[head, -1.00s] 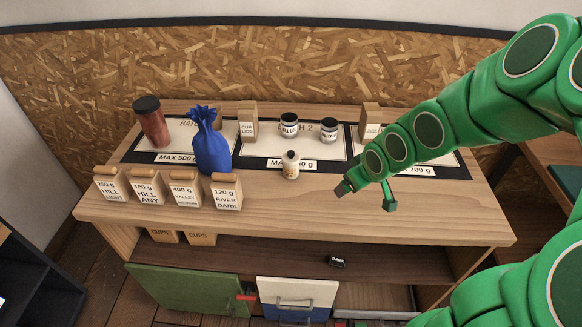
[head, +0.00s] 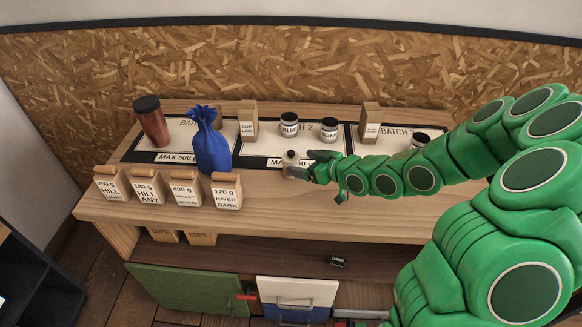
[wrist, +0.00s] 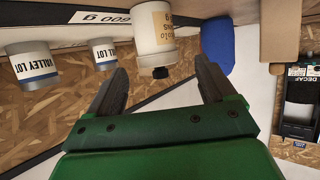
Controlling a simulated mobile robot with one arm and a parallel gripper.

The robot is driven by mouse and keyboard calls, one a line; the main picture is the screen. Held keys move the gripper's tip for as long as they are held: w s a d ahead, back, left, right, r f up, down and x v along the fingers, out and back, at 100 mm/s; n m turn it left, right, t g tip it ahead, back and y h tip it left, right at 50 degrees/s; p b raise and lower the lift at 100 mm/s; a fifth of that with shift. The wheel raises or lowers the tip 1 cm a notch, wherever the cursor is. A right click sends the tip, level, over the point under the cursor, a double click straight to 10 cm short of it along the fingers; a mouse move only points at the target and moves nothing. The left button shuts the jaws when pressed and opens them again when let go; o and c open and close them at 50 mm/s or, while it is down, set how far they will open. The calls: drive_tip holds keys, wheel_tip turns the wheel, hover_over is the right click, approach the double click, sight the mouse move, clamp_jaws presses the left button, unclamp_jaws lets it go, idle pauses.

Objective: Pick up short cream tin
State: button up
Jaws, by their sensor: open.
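The short cream tin (head: 290,158) stands on the counter at the front edge of the middle batch mat, partly hidden by my gripper in the head view. In the wrist view the cream tin (wrist: 153,30) appears upside down, with a label and a small black knob. My gripper (head: 306,170) is low over the counter, just right of the tin. In the wrist view its two fingers (wrist: 158,76) are spread apart with nothing between them, and the tin lies just beyond the tips.
Two white dark-lidded tins (head: 289,125) (head: 328,132) stand behind on the mat. A blue sack (head: 211,148) and a red tumbler (head: 151,122) stand to the left. Several labelled bean bags (head: 226,192) line the front left. The right front counter is clear.

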sight(287, 159)
drive_tip(key=shift+x, duration=3.9)
drive_tip(key=shift+w+d, duration=0.15)
drive_tip(key=c, duration=1)
